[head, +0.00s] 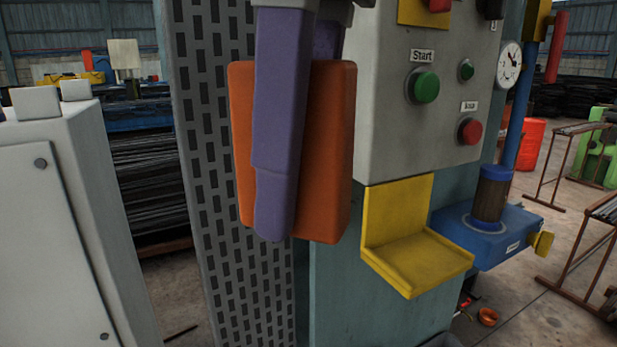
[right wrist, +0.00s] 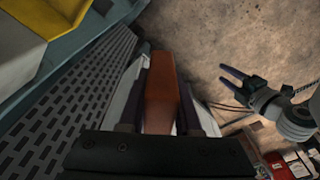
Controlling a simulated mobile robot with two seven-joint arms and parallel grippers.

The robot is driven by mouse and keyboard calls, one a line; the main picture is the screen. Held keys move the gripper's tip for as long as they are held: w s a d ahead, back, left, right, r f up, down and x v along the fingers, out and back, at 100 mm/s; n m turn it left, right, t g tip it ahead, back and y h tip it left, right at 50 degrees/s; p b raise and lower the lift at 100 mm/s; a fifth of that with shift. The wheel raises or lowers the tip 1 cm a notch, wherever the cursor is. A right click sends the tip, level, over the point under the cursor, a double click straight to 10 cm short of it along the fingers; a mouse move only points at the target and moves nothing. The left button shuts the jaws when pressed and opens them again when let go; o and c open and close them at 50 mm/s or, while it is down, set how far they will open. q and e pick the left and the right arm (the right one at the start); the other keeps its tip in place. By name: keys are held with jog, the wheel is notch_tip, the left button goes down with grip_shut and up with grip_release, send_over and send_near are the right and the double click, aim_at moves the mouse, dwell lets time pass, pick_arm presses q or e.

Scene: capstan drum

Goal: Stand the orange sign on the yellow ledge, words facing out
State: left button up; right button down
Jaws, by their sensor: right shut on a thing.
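The orange sign (head: 328,150) hangs upright, slightly tilted, in front of the perforated panel in the head view. My right gripper (head: 290,160) is shut on it, one purple finger across its near face. In the right wrist view the sign (right wrist: 161,90) shows edge-on between the fingers. No words show on its visible faces. The yellow ledge (head: 420,262), with an upright back plate, is right of and lower than the sign, apart from it and empty. A yellow part shows at the wrist view's top left. My left gripper (right wrist: 224,85) is open and empty in the right wrist view.
A grey control box (head: 385,130) with green and red buttons is above the ledge. A blue bracket with a post (head: 488,235) is right of the ledge. The perforated panel (head: 205,190) is close behind the sign. A grey cabinet (head: 75,220) stands at left.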

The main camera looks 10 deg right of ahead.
jog(key=d+f+m+h, duration=0.1)
jog(key=d+f+m, duration=0.1)
jog(key=d+m, duration=1.15)
jog(key=w+d+f+m+b, duration=0.1)
jog(key=d+f+m+b, duration=0.2)
jog(key=f+b, duration=0.8)
jog(key=w+d+f+m+h+b, duration=0.1)
jog(key=f+m+b, duration=0.4)
jog(key=f+b, duration=0.6)
jog(key=w+d+f+m+b, duration=0.2)
jog(key=f+b, duration=0.9)
jog(key=f, duration=1.1)
jog(key=d+m, duration=0.2)
jog(key=d, duration=0.1)
jog(key=shift+w+d+f+m+h, duration=0.15)
jog(key=shift+w+d+m+h, duration=0.1)
jog(key=shift+w+m+h, duration=0.1)
